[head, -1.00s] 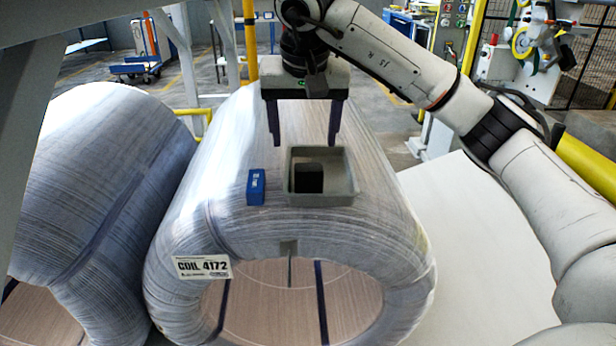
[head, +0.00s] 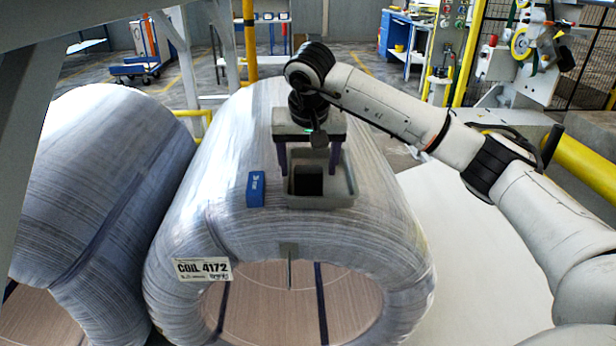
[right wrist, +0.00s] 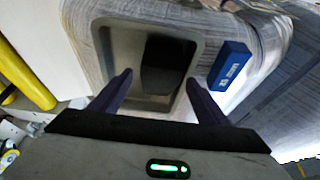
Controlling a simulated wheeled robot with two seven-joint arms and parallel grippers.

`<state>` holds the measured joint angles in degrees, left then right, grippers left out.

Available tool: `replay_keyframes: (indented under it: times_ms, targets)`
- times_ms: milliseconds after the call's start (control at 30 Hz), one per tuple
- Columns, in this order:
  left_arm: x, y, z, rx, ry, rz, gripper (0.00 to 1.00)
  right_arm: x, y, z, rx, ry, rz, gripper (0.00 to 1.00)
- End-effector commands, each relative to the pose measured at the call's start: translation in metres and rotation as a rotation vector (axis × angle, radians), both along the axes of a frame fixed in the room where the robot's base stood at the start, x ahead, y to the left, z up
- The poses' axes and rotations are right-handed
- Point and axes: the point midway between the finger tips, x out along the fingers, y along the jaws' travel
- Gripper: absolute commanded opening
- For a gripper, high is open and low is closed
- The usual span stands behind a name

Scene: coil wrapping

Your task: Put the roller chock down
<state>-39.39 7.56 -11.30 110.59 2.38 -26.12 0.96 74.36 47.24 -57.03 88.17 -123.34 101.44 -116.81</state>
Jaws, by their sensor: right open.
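My right gripper (head: 308,172) is open and empty, pointing down at a grey tray (head: 320,203) on top of the wrapped coil. A black block (head: 309,182) sits inside the tray. In the right wrist view the open fingers (right wrist: 158,80) reach over the tray (right wrist: 107,50), and the black block (right wrist: 165,62) shows beyond them, apart from both. A blue block (head: 256,189) with white lettering stands on the coil just left of the tray; it also shows in the right wrist view (right wrist: 231,66). I cannot tell which block is the roller chock. My left gripper is out of view.
The large wrapped coil (head: 225,150) carries a label reading COIL 4172 (head: 203,269). A second wrapped coil (head: 100,180) stands close on the left. A pale flat surface (head: 465,250) lies clear on the right. A yellow rail (head: 585,165) runs behind my right arm.

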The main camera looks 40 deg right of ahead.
Motion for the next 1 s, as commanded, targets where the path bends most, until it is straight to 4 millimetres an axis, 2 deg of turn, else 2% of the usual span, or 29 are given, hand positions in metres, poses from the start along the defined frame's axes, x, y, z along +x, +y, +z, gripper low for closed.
replay_keyframes:
  times_ms: [67,400,433,600,700,1000]
  targets:
    - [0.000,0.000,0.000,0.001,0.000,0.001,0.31,0.000,0.000,0.000,0.000,0.000,0.000,0.69]
    - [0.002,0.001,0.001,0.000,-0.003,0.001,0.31,0.000,0.000,0.002,0.001,-0.003,0.000,0.11]
    - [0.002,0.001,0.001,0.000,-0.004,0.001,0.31,0.000,0.000,0.002,0.001,-0.003,0.000,0.09]
    - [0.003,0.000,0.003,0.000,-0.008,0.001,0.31,0.000,0.000,0.002,0.001,-0.004,0.000,0.09]
    - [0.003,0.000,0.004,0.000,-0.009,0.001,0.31,0.001,0.001,0.009,0.001,-0.006,0.001,0.09]
    - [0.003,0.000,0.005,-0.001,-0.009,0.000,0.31,0.001,0.001,0.067,0.001,-0.008,-0.001,0.09]
